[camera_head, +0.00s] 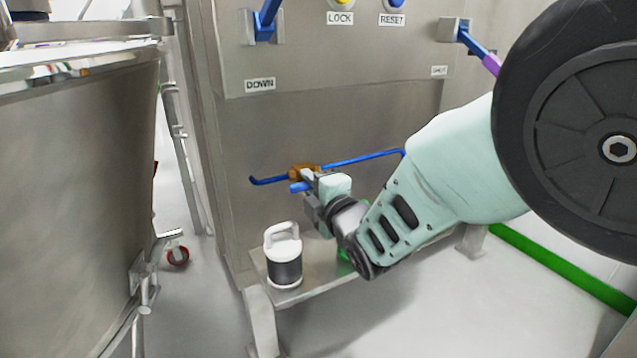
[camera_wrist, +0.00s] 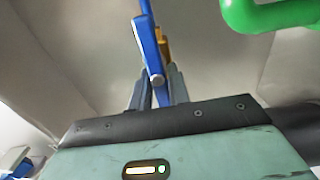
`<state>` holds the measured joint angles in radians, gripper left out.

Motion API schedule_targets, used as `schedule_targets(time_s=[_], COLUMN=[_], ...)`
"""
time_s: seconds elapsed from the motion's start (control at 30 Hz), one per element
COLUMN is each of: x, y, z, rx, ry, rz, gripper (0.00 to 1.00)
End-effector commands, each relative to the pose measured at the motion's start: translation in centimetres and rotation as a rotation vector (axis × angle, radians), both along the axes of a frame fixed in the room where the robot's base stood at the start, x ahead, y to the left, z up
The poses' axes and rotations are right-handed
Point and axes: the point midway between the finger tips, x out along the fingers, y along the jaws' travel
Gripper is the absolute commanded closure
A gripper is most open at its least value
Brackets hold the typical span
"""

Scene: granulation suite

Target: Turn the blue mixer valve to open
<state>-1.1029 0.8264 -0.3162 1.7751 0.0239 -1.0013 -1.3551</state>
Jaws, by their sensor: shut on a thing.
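The blue mixer valve has a brass body (camera_head: 304,169) on a thin blue pipe (camera_head: 362,158) low on the steel cabinet front. Its blue handle (camera_head: 299,187) shows beside my gripper (camera_head: 308,181), pointing left. In the wrist view the blue handle (camera_wrist: 150,45) runs up from between the fingers of my gripper (camera_wrist: 157,82), with brass (camera_wrist: 163,45) behind it. My gripper is shut on this handle. The fingers hide part of the handle and valve body.
A white and dark canister (camera_head: 284,262) stands on a low steel shelf (camera_head: 318,272) below. A blue lever (camera_head: 265,22) sits above the DOWN label (camera_head: 260,85). A large steel vessel (camera_head: 75,190) fills the left. A green loop (camera_wrist: 275,12) is close by in the wrist view.

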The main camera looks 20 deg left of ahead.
Motion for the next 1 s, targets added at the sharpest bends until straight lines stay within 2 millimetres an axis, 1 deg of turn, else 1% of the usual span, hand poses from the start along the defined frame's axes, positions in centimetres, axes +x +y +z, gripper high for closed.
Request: schedule_targets(time_s=[0.47,0.5,0.57,0.87,1.0], x=[-0.09,-0.08,-0.08,-0.08,-0.72], y=[0.01,0.00,0.00,-0.06,-0.81], z=[-0.18,-0.18,-0.18,-0.07,-0.01], rx=[-0.011,-0.011,-0.011,-0.009,-0.011], ry=[-0.009,-0.009,-0.008,-0.009,-0.008], rz=[0.001,0.001,0.001,0.000,0.000], gripper=[1.00,0.77,0.61,0.61,0.61])
